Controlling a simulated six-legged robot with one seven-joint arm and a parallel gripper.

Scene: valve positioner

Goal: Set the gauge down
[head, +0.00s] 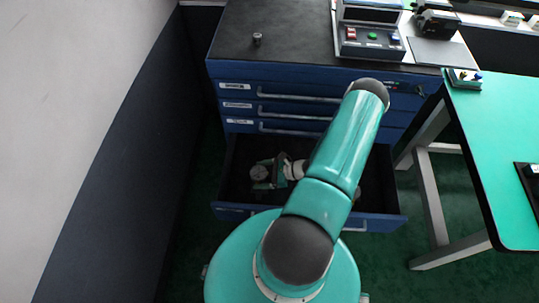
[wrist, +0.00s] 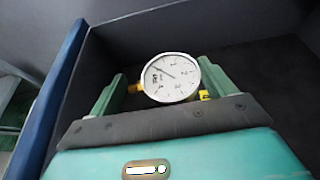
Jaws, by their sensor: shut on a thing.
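A round gauge (wrist: 171,79) with a white dial, a dark needle and yellow fittings at its sides shows in the wrist view. It sits between the two green fingers of my gripper (wrist: 160,88), which is shut on it. In the head view the gauge (head: 259,173) is small, at the left inside the open bottom drawer (head: 228,190). My gripper (head: 268,178) is inside that drawer. I cannot tell whether the gauge touches the drawer floor.
The drawer belongs to a blue cabinet (head: 290,76) with several labelled drawers. A small metal part (head: 257,39) and a control box (head: 370,40) stand on its top. A green-topped table (head: 500,150) is at the right, a grey wall (head: 90,100) at the left.

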